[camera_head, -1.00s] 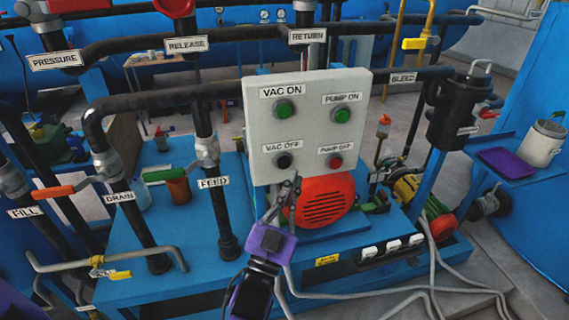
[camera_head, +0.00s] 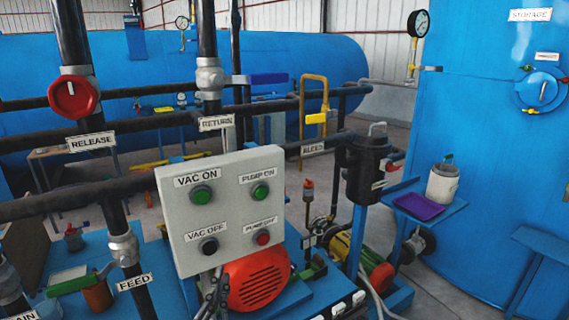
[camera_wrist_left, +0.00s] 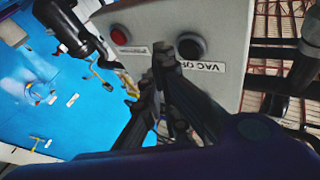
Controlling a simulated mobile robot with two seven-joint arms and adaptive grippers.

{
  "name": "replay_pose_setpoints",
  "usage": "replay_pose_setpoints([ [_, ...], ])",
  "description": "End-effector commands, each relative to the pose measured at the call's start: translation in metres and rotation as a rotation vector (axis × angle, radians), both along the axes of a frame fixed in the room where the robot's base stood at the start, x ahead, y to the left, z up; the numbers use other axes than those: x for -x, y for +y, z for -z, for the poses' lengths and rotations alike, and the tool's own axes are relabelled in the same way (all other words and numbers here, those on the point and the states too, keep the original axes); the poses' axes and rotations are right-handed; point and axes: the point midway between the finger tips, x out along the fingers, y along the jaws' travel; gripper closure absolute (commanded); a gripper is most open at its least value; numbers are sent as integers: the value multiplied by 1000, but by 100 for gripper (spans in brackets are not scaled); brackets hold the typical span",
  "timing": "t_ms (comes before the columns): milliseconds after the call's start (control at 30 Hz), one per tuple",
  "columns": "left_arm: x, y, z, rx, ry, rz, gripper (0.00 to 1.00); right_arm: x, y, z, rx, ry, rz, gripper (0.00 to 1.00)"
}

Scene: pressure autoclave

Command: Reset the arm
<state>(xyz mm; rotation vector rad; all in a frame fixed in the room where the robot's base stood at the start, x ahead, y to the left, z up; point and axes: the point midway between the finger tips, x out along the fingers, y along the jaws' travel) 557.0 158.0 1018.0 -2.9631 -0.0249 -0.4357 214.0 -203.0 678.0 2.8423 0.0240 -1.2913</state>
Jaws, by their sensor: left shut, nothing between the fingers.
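My left gripper (camera_head: 212,288) shows at the bottom of the head view, just below the black VAC OFF button (camera_head: 208,245) of the grey control panel (camera_head: 228,216). In the left wrist view, the dark fingers (camera_wrist_left: 166,72) are shut and empty, in front of the panel (camera_wrist_left: 222,20) near the VAC OFF button (camera_wrist_left: 190,46). I cannot tell whether they touch the panel. Most of my left arm is below the head view. My right gripper is in neither view.
An orange motor cover (camera_head: 258,280) sits under the panel. Pipes, a red RELEASE valve (camera_head: 73,98) and a FEED pipe (camera_head: 138,290) stand left. A black canister (camera_head: 365,170) and a blue shelf with a purple tray (camera_head: 418,207) are right. Grey floor shows beyond.

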Motion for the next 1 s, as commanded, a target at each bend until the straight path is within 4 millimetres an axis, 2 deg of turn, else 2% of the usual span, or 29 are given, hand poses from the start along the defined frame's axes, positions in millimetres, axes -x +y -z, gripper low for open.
replay_pose_setpoints([
  [33, 9, 6, 34, 16, 112, -4, 100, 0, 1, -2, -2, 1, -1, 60],
  [100, 27, 11, 79, 41, 256, -4, 100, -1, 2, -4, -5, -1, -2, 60],
  [167, 47, 14, 115, 58, 374, -1, 100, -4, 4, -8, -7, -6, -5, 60],
  [200, 64, 16, 140, 68, 453, -1, 100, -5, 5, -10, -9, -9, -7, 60],
  [267, 93, 19, 174, 81, 567, 1, 100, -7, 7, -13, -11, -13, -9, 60],
  [300, 115, 20, 196, 91, 643, 2, 100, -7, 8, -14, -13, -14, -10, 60],
  [367, 150, 22, 226, 103, 751, 4, 100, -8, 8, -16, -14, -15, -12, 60],
  [400, 174, 23, 244, 111, 816, 5, 100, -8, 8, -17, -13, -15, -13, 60],
  [500, 233, 26, 277, 127, 954, 5, 100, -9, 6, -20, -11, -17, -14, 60],
  [600, 281, 29, 296, 135, 1042, 3, 100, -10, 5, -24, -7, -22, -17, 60],
  [733, 319, 34, 307, 130, 1098, -7, 100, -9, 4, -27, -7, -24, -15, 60],
  [833, 330, 37, 310, 130, 1115, -14, 100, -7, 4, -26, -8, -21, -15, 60],
  [1000, 330, 37, 310, 130, 1115, -14, 100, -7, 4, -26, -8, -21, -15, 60],
])
